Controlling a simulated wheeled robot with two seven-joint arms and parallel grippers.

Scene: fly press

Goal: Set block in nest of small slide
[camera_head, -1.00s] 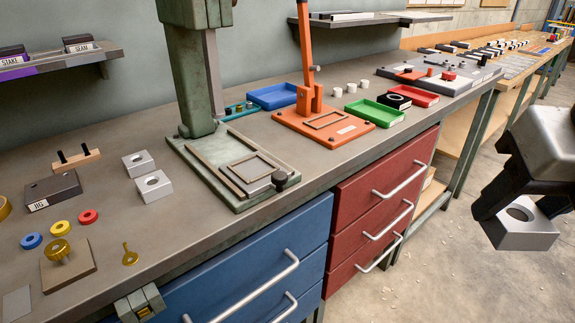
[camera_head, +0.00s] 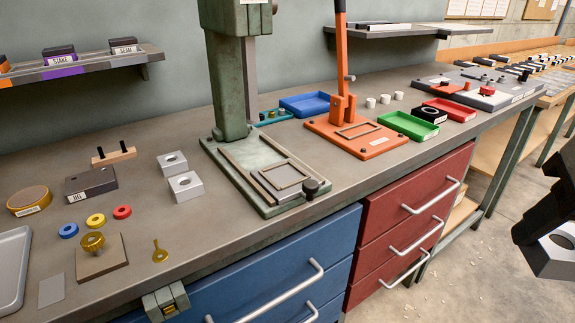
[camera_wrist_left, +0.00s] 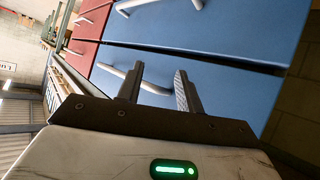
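A silver block (camera_head: 556,256) with a round hole is held in my right gripper (camera_head: 545,238) at the right edge of the head view, in front of the bench and over the floor. The green press (camera_head: 227,80) stands on the bench with a small slide (camera_head: 268,188) on its base. A thin rectangular frame, the nest (camera_head: 304,174), lies on the slide and looks empty. Two similar silver blocks, one behind (camera_head: 166,172) and one in front (camera_head: 193,189), rest left of the press. My left gripper (camera_wrist_left: 160,72) is open and empty, facing the drawers.
An orange lever press (camera_head: 372,146) stands right of the green one, with blue (camera_head: 304,98), green (camera_head: 394,118) and red (camera_head: 465,114) trays nearby. A black-knobbed post (camera_head: 311,184) stands at the slide's front corner. Blue drawers (camera_head: 250,275) with handles front the bench.

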